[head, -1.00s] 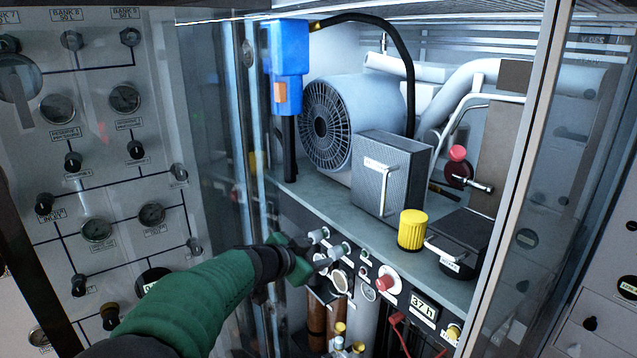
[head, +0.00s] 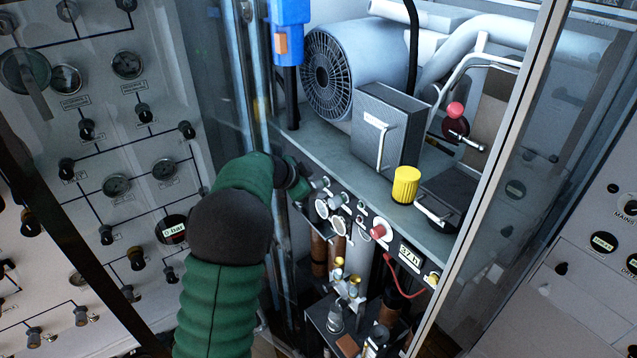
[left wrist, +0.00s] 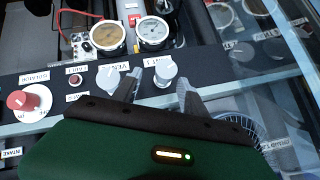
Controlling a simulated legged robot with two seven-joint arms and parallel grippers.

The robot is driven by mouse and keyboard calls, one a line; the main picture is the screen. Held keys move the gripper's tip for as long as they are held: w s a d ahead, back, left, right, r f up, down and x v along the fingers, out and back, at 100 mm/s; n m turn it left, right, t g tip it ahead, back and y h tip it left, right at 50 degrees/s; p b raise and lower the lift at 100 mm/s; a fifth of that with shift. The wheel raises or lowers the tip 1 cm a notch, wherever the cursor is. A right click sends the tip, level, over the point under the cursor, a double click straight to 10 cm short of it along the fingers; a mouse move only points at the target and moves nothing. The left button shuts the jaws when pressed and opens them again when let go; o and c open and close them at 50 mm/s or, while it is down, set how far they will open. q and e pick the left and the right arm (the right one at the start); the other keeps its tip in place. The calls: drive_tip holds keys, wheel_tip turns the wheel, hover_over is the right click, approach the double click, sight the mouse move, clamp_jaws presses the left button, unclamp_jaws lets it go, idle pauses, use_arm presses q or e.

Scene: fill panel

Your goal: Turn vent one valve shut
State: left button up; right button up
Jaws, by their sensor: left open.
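The left gripper is at the control strip under the shelf in the head view (head: 308,189), at the strip's left end. The left wrist view shows its two dark fingers (left wrist: 160,87) open, one on each side of a pale grey knob (left wrist: 165,71). I cannot tell whether they touch it. A second pale knob (left wrist: 108,78) sits just left of the fingers in that view. The small labels by both knobs are too blurred to read surely, so I cannot confirm which is vent one. The right gripper is out of view.
Two round gauges (left wrist: 153,30) sit beside the knobs. A red knob (left wrist: 22,101) is farther along the strip. Above are a yellow cap (head: 406,186) and a grey box (head: 388,135) on the shelf. A glass door edge (head: 490,180) stands at right.

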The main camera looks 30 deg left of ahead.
use_arm(q)
drive_tip(key=shift+w+a+f, duration=0.25)
drive_tip(key=shift+w+f, duration=0.45)
drive_tip(key=shift+w, duration=0.05)
drive_tip(key=shift+a+f, duration=0.15)
drive_tip(key=shift+a, duration=0.1)
drive_tip(key=shift+s+a, duration=0.1)
drive_tip(key=shift+a, duration=0.15)
drive_tip(key=shift+d, duration=0.35)
drive_tip(key=c, duration=1.1)
clamp_jaws()
